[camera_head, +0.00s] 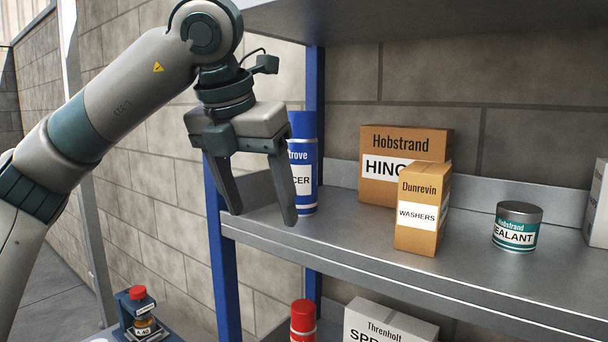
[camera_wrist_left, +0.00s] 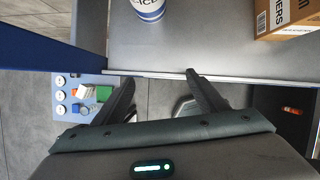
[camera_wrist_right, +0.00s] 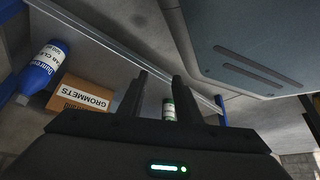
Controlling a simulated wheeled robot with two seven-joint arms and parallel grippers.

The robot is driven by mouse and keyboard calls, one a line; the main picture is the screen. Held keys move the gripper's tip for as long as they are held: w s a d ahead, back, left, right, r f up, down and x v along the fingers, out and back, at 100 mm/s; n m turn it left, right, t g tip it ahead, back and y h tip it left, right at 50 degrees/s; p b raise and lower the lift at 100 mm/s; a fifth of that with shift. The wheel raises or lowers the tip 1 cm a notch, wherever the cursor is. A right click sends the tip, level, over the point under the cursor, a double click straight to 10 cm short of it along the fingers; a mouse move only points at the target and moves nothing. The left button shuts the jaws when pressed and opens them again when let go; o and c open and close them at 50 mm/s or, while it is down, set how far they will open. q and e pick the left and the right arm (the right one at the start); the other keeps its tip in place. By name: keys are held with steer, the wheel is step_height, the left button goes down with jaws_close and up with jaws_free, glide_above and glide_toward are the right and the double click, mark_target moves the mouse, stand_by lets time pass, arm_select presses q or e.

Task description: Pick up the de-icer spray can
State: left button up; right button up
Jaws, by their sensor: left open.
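The de-icer spray can (camera_head: 304,165) is blue with a white label, partly readable as "CER". It stands upright near the left end of the upper metal shelf, partly hidden by my left gripper. My left gripper (camera_head: 262,214) is open and empty, its fingers pointing down in front of the can. In the left wrist view the can's lower part (camera_wrist_left: 149,9) shows at the top edge, beyond the open left fingertips (camera_wrist_left: 160,77) and apart from them. My right gripper (camera_wrist_right: 160,76) shows only in its wrist view, with its fingers apart.
On the upper shelf (camera_head: 360,232) stand a Hobstrand box (camera_head: 385,142), a Dunrevin washers box (camera_head: 420,222) and a sealant tin (camera_head: 516,228). A blue post (camera_head: 222,265) rises at the shelf's left end. Below are a red-capped can (camera_head: 303,322) and a Threnholt box (camera_head: 395,326).

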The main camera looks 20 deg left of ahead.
mark_target(302, 163)
arm_select(q)
steer(key=shift+s, duration=0.1)
steer(key=w+p, duration=0.1)
steer(key=w, duration=0.2)
steer(key=w+d+p, duration=0.1)
steer(key=w, duration=0.2)
steer(key=w+p, duration=0.2)
steer(key=shift+w+d, duration=0.15)
steer(key=shift+w, duration=0.25)
arm_select(e)
steer(key=s+d+f+g, duration=0.1)
steer(key=s+d+g, duration=0.1)
steer(key=s, duration=0.5)
steer(key=s+d+f+g+h, duration=0.1)
steer(key=s+d, duration=0.3)
steer(key=s, duration=0.4)
steer(key=shift+g, duration=0.5)
arm_select(q)
steer(key=shift+w, duration=0.1)
